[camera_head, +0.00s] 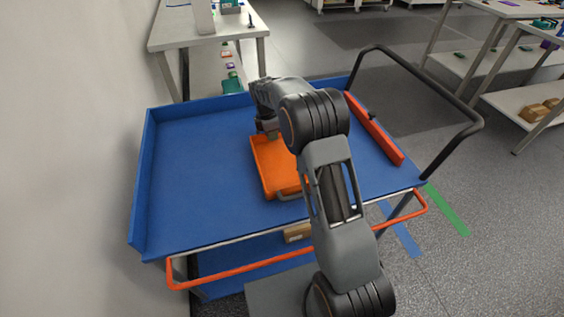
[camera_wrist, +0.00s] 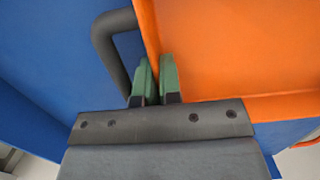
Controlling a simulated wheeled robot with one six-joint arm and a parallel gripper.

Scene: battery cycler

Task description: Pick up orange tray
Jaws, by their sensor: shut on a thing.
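The orange tray (camera_head: 273,164) lies on the blue top of a cart (camera_head: 200,170), near its middle, in the head view. My arm hides part of its right side. In the wrist view the orange tray (camera_wrist: 235,50) fills the upper right, and a dark handle (camera_wrist: 105,50) stands out from its side. My gripper (camera_wrist: 155,78) has its two green fingers closed on the tray's edge beside the handle. In the head view my gripper (camera_head: 268,130) is at the tray's far edge. Whether the tray touches the cart top is hard to tell.
An orange bar (camera_head: 385,140) stands along the cart's right side, by a black push handle (camera_head: 460,85). The cart top left of the tray is clear. A white table (camera_head: 175,35) stands behind, and more tables (camera_head: 500,60) are at the back right. A wall is at the left.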

